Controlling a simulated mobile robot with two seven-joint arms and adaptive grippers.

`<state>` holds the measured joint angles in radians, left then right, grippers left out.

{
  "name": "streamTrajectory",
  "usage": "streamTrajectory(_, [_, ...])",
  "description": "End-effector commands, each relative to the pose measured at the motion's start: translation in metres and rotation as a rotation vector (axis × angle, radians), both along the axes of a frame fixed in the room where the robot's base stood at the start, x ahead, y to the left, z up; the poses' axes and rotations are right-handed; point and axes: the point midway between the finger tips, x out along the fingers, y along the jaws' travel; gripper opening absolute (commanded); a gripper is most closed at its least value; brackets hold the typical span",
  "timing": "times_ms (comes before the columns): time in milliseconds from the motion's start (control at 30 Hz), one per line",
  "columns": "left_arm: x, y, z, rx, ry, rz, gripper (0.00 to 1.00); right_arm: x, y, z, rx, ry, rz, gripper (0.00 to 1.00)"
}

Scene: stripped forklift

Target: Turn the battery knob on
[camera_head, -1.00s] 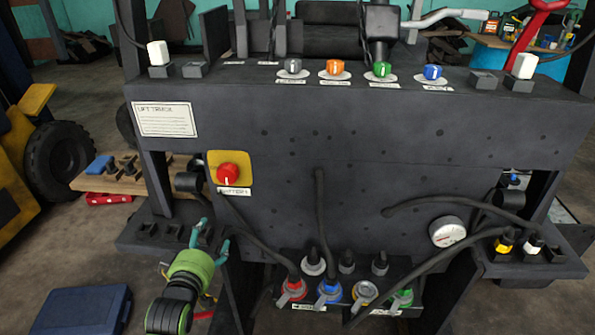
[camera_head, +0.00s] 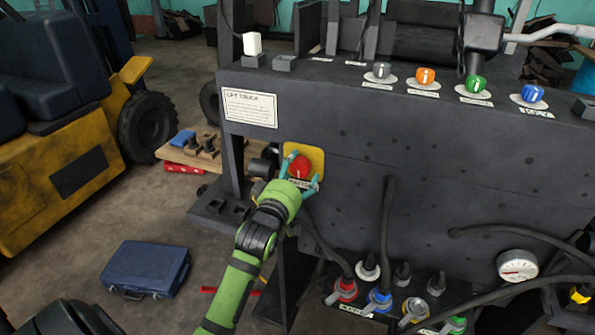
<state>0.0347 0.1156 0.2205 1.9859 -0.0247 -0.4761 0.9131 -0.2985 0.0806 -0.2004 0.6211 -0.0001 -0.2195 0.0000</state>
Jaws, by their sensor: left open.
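The red battery knob (camera_head: 300,165) sits on a yellow plate (camera_head: 318,158) on the front of the dark forklift panel (camera_head: 400,180). I cannot tell whether the fingers touch the knob. The green wrist hides the lower part of the yellow plate. My right gripper is out of the picture.
Grey, orange, green and blue knobs (camera_head: 425,76) line the panel's top. Cables (camera_head: 387,230) hang over the front near a round gauge (camera_head: 517,265) and lower connectors (camera_head: 379,299). A blue case (camera_head: 146,268) lies on the floor at left, near a yellow vehicle (camera_head: 60,190).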

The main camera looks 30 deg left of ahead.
Motion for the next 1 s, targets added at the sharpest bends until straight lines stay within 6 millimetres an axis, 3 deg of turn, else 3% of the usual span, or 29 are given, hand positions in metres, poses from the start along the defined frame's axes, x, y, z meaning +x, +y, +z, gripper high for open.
streamTrajectory(167, [0.000, 0.000, 0.000, 0.000, -0.001, -0.001, 0.74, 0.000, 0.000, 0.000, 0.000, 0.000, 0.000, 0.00])
streamTrajectory(300, [0.000, 0.000, 0.000, 0.001, 0.000, -0.001, 0.18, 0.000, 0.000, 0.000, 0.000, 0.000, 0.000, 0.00])
streamTrajectory(667, [0.000, 0.000, 0.000, 0.021, 0.007, -0.001, 0.17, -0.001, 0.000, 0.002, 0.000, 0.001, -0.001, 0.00])
streamTrajectory(1000, [0.000, -0.001, 0.001, 0.205, 0.054, -0.003, 0.17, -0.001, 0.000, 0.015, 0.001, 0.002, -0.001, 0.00])
